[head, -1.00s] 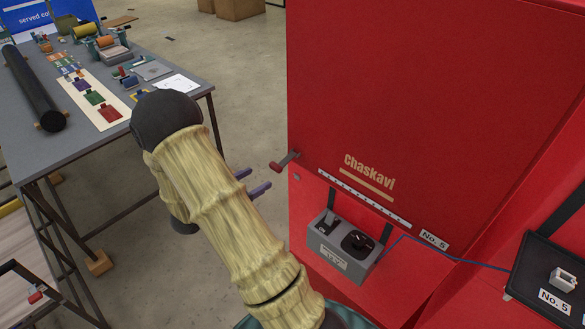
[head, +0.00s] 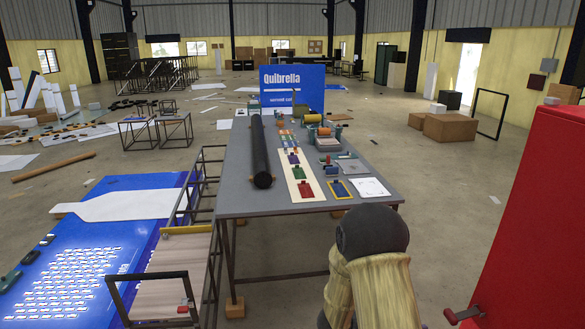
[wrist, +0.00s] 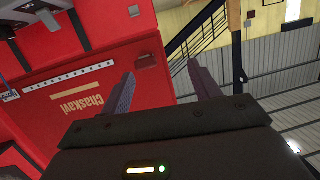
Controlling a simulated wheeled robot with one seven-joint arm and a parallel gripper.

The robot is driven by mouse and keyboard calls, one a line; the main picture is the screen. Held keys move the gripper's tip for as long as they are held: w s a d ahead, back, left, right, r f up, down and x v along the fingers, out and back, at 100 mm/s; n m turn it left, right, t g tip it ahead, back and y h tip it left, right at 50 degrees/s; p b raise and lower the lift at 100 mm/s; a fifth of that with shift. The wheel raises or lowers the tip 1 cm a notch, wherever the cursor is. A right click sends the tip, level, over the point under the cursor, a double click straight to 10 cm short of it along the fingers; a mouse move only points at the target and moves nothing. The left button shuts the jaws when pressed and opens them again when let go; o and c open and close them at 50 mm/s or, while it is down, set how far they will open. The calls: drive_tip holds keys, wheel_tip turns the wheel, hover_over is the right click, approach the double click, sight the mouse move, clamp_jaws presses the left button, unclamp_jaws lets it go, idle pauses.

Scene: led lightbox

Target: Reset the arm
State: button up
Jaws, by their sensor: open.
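My gripper (wrist: 158,90) shows in the wrist view with its two purple-grey fingers spread apart and nothing between them. In the head view my arm, wrapped in a tan cover with a dark round joint, is at the bottom right of centre. My gripper's fingers are out of sight there. The red cabinet (head: 535,200) stands at the right edge, with a red-tipped lever (head: 464,315) low on its side.
A grey worktable (head: 240,195) stands ahead of my arm, holding a black roller (head: 260,150), coloured cards and small tools. A blue "Quibrella" sign (head: 292,88) stands at its far end. A blue panel (head: 90,240) lies at left. Open floor (head: 445,190) lies between table and cabinet.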

drive_tip(key=w+a+f+n+t+y+b, duration=0.1)
drive_tip(key=a+n+t+y+b, duration=0.2)
drive_tip(key=a+n+y, duration=0.3)
drive_tip(key=w+a+f+n+t+y+b, duration=0.2)
drive_tip(key=a+n+y, duration=0.1)
drive_tip(key=a+y, duration=0.4)
drive_tip(key=s+a+f+n+g+y+b, duration=0.1)
drive_tip(key=s+n+g+b, duration=0.1)
drive_tip(key=s, duration=0.6)
drive_tip(key=s+a+n+g+y+b, duration=0.1)
drive_tip(key=s+a+n+g+b, duration=0.1)
drive_tip(key=s+n, duration=0.3)
drive_tip(key=s+g, duration=0.1)
drive_tip(key=s, duration=0.2)
drive_tip(key=shift+s+a+f, duration=0.25)
drive_tip(key=shift+s+f, duration=0.1)
drive_tip(key=shift+s, duration=0.05)
